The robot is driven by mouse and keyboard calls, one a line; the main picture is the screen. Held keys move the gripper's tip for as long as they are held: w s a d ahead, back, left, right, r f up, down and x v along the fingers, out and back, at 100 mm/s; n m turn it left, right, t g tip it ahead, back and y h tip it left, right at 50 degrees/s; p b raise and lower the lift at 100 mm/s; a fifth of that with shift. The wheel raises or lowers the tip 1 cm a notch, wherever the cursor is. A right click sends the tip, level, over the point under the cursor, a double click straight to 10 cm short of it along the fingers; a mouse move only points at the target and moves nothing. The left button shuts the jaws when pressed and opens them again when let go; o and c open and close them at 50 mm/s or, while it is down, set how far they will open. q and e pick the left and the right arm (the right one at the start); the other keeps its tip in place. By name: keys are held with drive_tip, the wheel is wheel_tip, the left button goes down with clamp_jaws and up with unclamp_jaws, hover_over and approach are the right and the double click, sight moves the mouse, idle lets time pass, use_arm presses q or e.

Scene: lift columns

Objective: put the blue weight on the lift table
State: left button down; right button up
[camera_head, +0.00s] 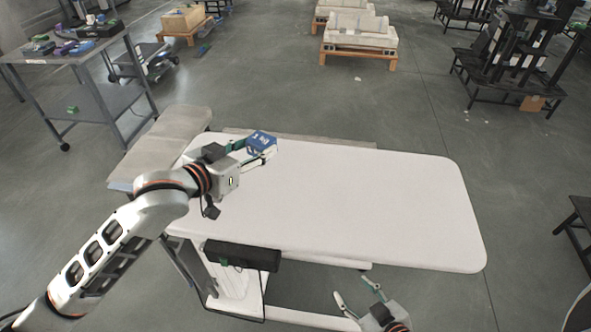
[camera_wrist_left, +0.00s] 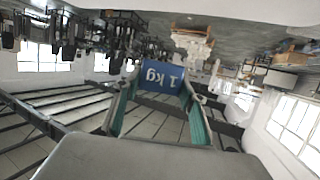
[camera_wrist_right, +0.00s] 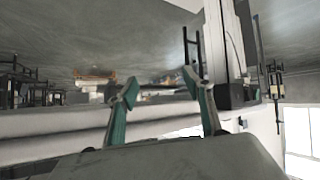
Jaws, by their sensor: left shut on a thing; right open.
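The blue weight (camera_head: 262,141) is a small blue block with white marks, above or at the far left part of the white lift table (camera_head: 350,200). My right gripper (camera_head: 358,298) is open and empty, low in front of the table's near edge. It also shows in the right wrist view (camera_wrist_right: 160,85) with nothing between its fingers.
A black box (camera_head: 242,256) is fixed under the table's near edge. A grey padded bench (camera_head: 160,150) stands against the left side. A grey cart (camera_head: 85,60) with several small items is at the back left. Most of the white tabletop is bare.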

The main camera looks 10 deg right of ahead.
use_arm(q)
drive_tip(key=b, duration=0.2)
hover_over(263, 208)
wheel_tip(263, 208, down, 14)
drive_tip(key=shift+d+r, duration=0.1)
drive_tip(key=shift+f, duration=0.8)
wheel_tip(263, 208, down, 3)
drive_tip(key=shift+w+f+b, duration=0.1)
drive_tip(key=shift+f+b, duration=0.1)
drive_tip(key=shift+b, duration=0.4)
drive_tip(key=c, duration=1.2)
unclamp_jaws()
drive_tip(key=shift+f, duration=0.3)
